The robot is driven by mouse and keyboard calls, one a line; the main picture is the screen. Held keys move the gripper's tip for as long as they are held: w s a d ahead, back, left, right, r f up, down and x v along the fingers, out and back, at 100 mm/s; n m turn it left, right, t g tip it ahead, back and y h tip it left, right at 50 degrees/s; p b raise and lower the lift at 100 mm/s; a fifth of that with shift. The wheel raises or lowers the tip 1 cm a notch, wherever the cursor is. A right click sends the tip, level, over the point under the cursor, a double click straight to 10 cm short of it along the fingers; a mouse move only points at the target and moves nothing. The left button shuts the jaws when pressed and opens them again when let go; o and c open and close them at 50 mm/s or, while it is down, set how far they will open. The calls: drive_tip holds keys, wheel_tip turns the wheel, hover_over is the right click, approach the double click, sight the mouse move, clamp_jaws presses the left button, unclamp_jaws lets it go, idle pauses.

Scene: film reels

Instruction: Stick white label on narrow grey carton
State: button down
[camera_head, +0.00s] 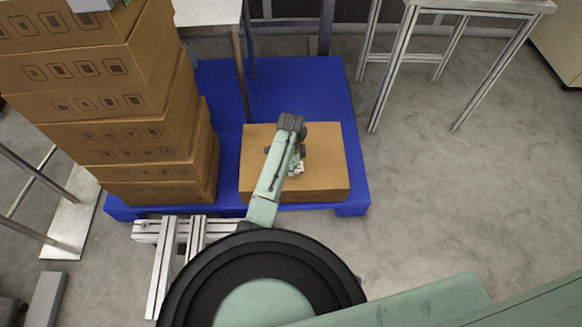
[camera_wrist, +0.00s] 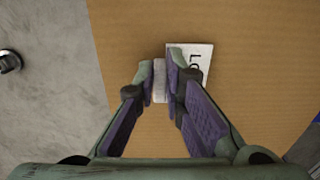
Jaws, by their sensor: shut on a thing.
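A white label (camera_wrist: 203,58) with dark print, partly hidden by the right finger, shows over a brown carton face in the wrist view. My gripper (camera_wrist: 160,80) is shut on a pale piece between its fingertips, which appears to belong to the label. In the head view my gripper (camera_head: 296,166) is over the brown carton (camera_head: 318,186) on the blue pallet. I cannot tell whether the label touches that carton. A grey box-like thing (camera_head: 92,4) is cut off at the top left, on the carton stack; I cannot tell whether it is the narrow grey carton.
A tall stack of brown cartons (camera_head: 110,105) stands left on the blue pallet (camera_head: 305,88). A table (camera_head: 207,12) is behind the pallet and a metal-framed stand (camera_head: 470,5) at the upper right. Aluminium profiles (camera_head: 165,262) are at the front left. Concrete floor at the right is clear.

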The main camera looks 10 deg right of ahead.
drive_tip(key=shift+f, duration=0.2)
drive_tip(key=c, duration=1.7)
unclamp_jaws()
drive_tip(key=shift+f+b, duration=0.15)
drive_tip(key=shift+b, duration=0.35)
drive_tip(key=r, duration=0.3)
drive_tip(key=r+b, duration=0.1)
drive_tip(key=r, duration=0.7)
drive_tip(key=shift+w+d, duration=0.1)
drive_tip(key=shift+w, duration=0.25)
